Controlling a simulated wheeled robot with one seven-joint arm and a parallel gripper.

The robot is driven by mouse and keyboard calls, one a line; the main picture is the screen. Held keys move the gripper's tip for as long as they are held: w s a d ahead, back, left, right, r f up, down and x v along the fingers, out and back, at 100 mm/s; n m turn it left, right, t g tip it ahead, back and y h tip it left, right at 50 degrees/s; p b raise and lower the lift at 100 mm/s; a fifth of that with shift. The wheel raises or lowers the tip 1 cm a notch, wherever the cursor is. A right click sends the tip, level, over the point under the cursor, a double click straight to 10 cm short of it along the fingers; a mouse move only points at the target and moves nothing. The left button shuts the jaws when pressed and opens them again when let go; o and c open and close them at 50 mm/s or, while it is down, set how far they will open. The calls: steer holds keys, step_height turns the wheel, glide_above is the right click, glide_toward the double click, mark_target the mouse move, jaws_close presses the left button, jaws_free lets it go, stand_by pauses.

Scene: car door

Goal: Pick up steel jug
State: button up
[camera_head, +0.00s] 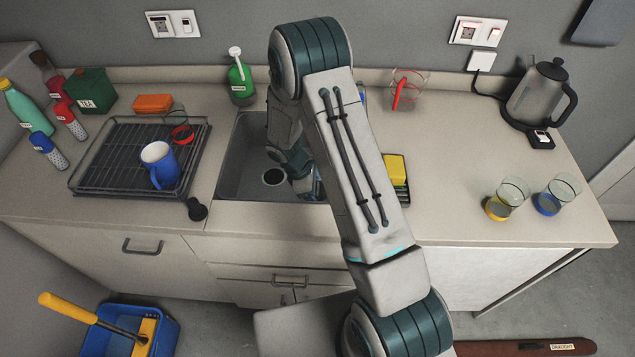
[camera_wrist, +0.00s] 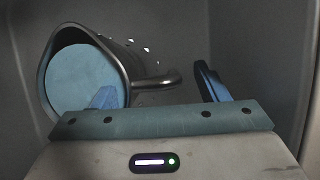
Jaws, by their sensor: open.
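The steel jug (camera_wrist: 133,60) shows in the wrist view, inside the grey sink (camera_head: 232,168). Its open mouth faces my camera at the left, with a pale blue round area inside. Its handle sticks out to the right. My gripper (camera_wrist: 157,82) is open, with one blue finger in front of the jug's mouth and the other to the right of the handle. The handle lies between the fingers in the picture; I cannot tell whether they touch it. In the head view my arm reaches down into the sink and hides the jug.
A drying rack (camera_head: 120,185) with a blue mug (camera_head: 163,165) stands left of the sink. A green soap bottle (camera_head: 240,82) is behind it. A yellow sponge (camera_head: 396,168) lies at the right edge. Glasses (camera_head: 512,192) and a kettle (camera_head: 538,95) stand further right.

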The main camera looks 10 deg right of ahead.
steer(key=shift+d+f, duration=0.15)
steer(key=shift+f, duration=0.15)
jaws_close()
steer(key=shift+r, duration=0.1)
steer(key=shift+r+b, duration=1)
steer(key=shift+r, duration=3.95)
steer(key=shift+n+g+y+p, duration=0.4)
steer(key=shift+g+p, duration=1.2)
steer(key=shift+p, duration=1.5)
